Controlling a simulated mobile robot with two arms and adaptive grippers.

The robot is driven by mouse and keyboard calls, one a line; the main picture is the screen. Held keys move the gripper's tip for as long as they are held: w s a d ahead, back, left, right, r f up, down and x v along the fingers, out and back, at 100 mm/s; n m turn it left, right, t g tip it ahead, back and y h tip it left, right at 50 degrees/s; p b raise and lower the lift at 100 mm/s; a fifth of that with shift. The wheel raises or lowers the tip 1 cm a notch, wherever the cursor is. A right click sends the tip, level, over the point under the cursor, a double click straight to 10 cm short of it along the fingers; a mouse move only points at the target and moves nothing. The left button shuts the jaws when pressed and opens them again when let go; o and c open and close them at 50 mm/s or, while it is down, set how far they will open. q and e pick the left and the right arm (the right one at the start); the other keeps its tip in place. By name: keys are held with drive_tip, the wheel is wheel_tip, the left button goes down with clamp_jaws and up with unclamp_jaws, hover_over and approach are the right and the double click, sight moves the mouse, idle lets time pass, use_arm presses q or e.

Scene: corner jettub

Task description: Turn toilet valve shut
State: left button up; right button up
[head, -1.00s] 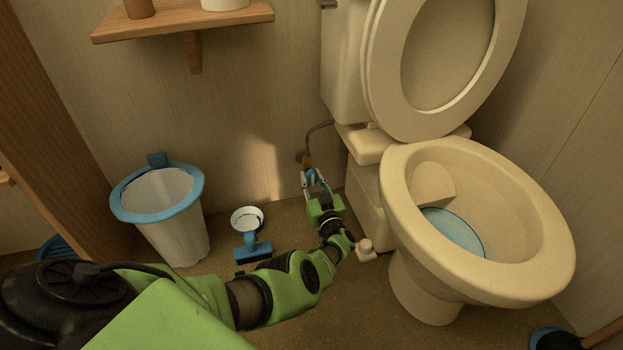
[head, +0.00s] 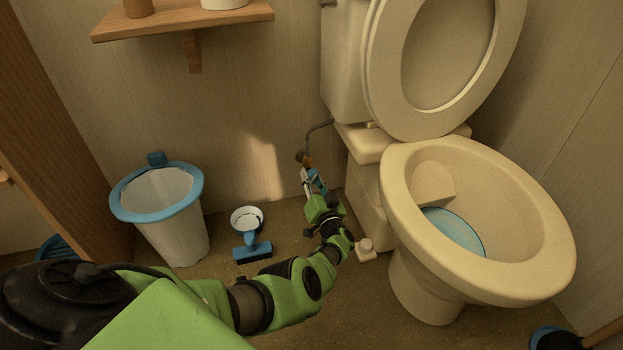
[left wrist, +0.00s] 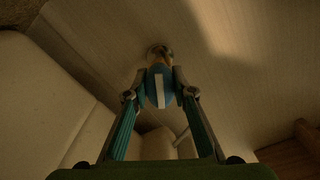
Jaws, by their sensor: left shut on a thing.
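The toilet valve is on the back wall, left of the toilet, where a grey supply pipe (head: 308,137) runs down to its brass-coloured body (head: 306,160). In the left wrist view the blue valve handle (left wrist: 159,86) with a pale stripe sits between the fingers. My left gripper (head: 314,178) is shut on this handle, and it also shows in the left wrist view (left wrist: 160,94). In the head view the gripper mostly hides the handle. The toilet (head: 396,190) stands with its lid and seat up. My right gripper is not in view.
A white bin with a blue rim (head: 178,229) stands at the left. A wooden shelf (head: 180,20) hangs above.

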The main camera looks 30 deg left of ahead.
use_arm(q)
drive_tip(key=m, duration=0.6)
drive_tip(key=shift+r, duration=0.1)
drive_tip(key=shift+m, duration=2.1)
drive_tip(key=o, duration=1.1)
